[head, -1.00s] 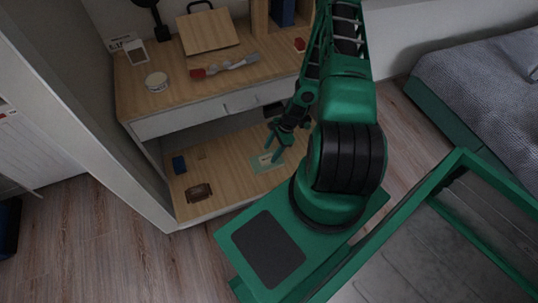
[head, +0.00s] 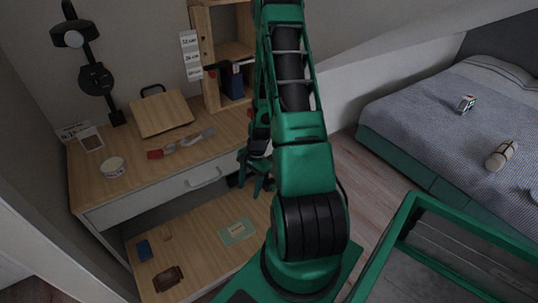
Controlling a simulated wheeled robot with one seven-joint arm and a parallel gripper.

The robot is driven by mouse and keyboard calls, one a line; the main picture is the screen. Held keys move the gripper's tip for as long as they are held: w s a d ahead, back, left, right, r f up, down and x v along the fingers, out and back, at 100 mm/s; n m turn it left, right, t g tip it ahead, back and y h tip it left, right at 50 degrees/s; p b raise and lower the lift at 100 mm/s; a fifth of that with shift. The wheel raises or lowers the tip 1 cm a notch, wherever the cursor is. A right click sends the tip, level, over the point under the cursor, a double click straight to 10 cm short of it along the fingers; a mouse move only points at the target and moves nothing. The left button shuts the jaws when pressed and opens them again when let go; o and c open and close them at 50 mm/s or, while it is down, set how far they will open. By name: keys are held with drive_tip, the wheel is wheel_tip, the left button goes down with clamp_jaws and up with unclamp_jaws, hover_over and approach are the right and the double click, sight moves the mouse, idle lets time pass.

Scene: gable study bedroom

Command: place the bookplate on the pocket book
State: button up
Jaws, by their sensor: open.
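A flat pale green thing (head: 229,239), which looks like the pocket book, lies on the low wooden shelf under the drawer. A small lighter patch (head: 238,230) shows on its top and looks like the bookplate; it is too small to tell its edges clearly. My gripper (head: 258,188) is open, with nothing seen between its fingers. It is above and to the right of the green thing in the picture, apart from it, in front of the desk's drawer side.
The desktop above holds a round tin (head: 112,167), a red-ended tool (head: 180,144) and a lamp (head: 96,79). A bed (head: 440,130) stands at right.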

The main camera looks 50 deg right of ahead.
drive_tip(key=s+a+r+n+g+h, duration=0.1)
drive_tip(key=s+r+n, duration=0.2)
drive_tip(key=r, duration=0.9)
drive_tip(key=s+a+r+n+h, duration=0.1)
drive_tip(key=s+r+n+h, duration=0.15)
drive_tip(key=r, duration=1.05)
drive_tip(key=s+a+r+n, duration=0.3)
drive_tip(key=s+r, duration=0.3)
drive_tip(key=s, duration=0.1)
drive_tip(key=s+a+r+n, duration=0.3)
drive_tip(key=s+r, duration=0.3)
drive_tip(key=s, duration=0.1)
drive_tip(key=shift+a+r+t+y, duration=0.2)
drive_tip(key=shift+a+t+y, duration=0.1)
drive_tip(key=shift+t+y, duration=0.1)
